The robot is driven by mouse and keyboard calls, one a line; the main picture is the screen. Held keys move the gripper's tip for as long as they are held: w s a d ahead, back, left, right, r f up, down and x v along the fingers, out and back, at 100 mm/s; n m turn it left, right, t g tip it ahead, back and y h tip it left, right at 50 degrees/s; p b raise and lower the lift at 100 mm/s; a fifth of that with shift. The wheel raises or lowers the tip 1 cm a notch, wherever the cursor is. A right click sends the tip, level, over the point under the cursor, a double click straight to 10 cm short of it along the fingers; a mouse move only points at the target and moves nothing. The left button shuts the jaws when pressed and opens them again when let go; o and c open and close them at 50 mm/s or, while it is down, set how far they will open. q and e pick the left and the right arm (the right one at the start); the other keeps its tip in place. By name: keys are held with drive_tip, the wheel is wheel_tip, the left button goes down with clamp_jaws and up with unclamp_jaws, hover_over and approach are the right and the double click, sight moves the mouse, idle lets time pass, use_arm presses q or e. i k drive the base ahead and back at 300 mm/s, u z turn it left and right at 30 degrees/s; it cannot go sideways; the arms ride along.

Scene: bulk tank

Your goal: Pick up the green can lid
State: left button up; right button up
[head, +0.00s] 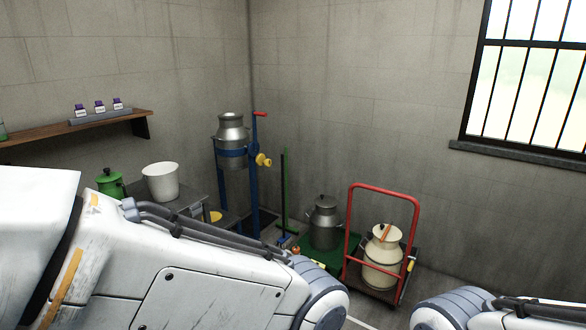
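A green can (119,188) with a green lid (109,178) and a dark knob stands at the left, behind my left arm. The lid appears to sit on the can, whose lower part is hidden by my arm. My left arm crosses the lower left and middle of the head view, but its gripper is out of view. Part of my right arm shows at the lower right, and its gripper is also out of view.
A white bucket (160,183) stands beside the green can on a grey bench. A wooden shelf (60,140) holds small purple-capped bottles. A metal can (231,140) sits in a blue stand. A grey can (323,225) and a cream can (383,262) on a red-handled trolley (416,225) stand farther right.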

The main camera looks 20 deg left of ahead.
sight(109, 176)
drive_tip(key=u, duration=0.55)
drive_tip(key=i, duration=1.45)
drive_tip(key=u, duration=1.7)
drive_tip(key=i, duration=1.45)
drive_tip(key=u, duration=0.65)
